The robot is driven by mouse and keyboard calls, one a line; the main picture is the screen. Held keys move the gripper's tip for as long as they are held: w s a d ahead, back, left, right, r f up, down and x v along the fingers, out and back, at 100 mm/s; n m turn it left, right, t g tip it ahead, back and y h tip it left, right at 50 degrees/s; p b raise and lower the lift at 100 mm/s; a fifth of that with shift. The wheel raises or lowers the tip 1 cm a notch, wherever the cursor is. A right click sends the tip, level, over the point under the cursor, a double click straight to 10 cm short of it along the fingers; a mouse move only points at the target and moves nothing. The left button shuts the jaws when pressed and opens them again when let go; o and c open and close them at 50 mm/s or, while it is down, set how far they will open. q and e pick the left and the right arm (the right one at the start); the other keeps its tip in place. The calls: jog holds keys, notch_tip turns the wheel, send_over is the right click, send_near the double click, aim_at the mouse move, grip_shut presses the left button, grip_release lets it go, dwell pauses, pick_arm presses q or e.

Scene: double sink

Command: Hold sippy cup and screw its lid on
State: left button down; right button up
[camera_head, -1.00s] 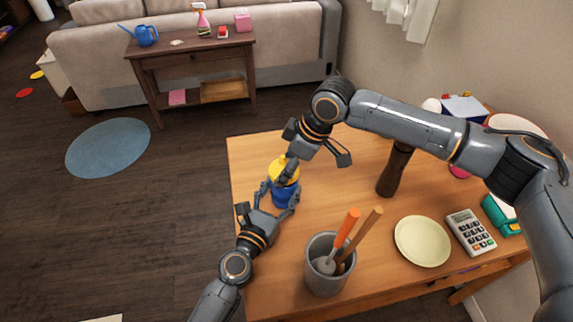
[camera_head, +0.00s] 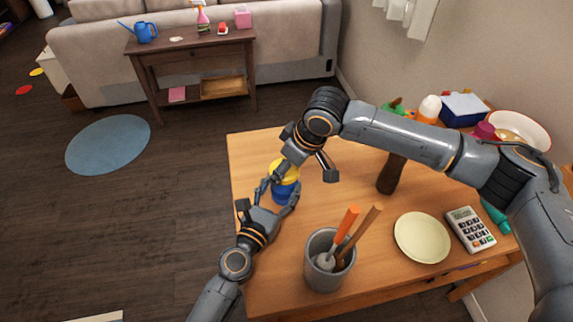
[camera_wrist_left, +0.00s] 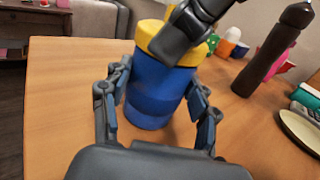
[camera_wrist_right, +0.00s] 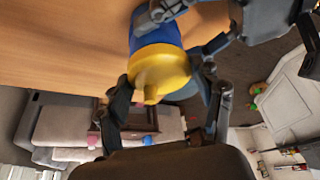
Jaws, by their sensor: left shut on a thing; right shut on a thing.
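The sippy cup (camera_head: 285,193) is blue and stands upright on the wooden table; its body fills the middle of the left wrist view (camera_wrist_left: 152,92). The yellow lid (camera_head: 290,176) sits on top of the cup, and its spout shows in the right wrist view (camera_wrist_right: 152,92). My left gripper (camera_wrist_left: 160,112) is shut on the cup body, one finger on each side. My right gripper (camera_wrist_right: 168,88) comes from above and is shut on the lid, partly hiding it in the head view. Whether the lid's thread is engaged cannot be seen.
A grey utensil pot (camera_head: 322,268) stands near the front edge. A dark brown bottle-like object (camera_head: 392,174), a pale plate (camera_head: 421,237) and a calculator (camera_head: 469,229) lie to the right. The table's left edge is close to the cup; the tabletop behind the cup is clear.

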jog(key=m, duration=0.2)
jog(key=m+t+h, duration=0.1)
jog(key=m, duration=0.1)
jog(key=m+h, duration=0.1)
jog(key=m, duration=0.2)
jog(key=shift+s+a+t, duration=0.15)
jog(key=shift+a+t, duration=0.15)
jog(key=m+h, duration=0.1)
jog(key=m, duration=0.2)
jog(key=m+h, duration=0.1)
jog(key=m, duration=0.2)
jog(key=shift+h, duration=0.3)
jog(key=o, duration=0.8)
jog(key=shift+o, duration=0.2)
jog(key=shift+r, duration=2.25)
